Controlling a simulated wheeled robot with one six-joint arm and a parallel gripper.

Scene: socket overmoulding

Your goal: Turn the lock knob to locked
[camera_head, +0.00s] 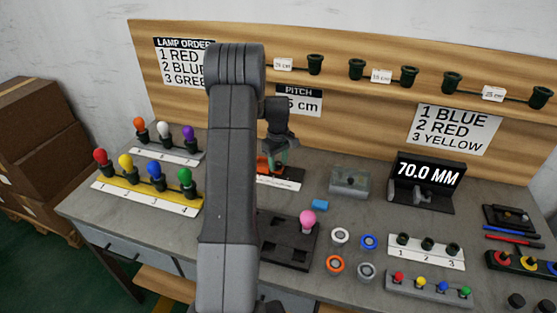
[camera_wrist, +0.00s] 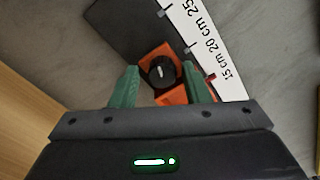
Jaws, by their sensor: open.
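The lock knob (camera_wrist: 161,71) is a round black knob with a white pointer line, set on an orange block (camera_wrist: 172,96). In the wrist view it lies between and just beyond the two green fingertips of my gripper (camera_wrist: 158,82). The gripper is open, with the fingers apart on either side of the knob. I cannot tell whether they touch it. In the head view my gripper (camera_head: 279,156) is over the orange block (camera_head: 265,167), and my arm hides part of it; the knob cannot be made out there.
A white scale strip (camera_wrist: 207,49) marked in centimetres runs beside the block on a dark base (camera_wrist: 125,32).

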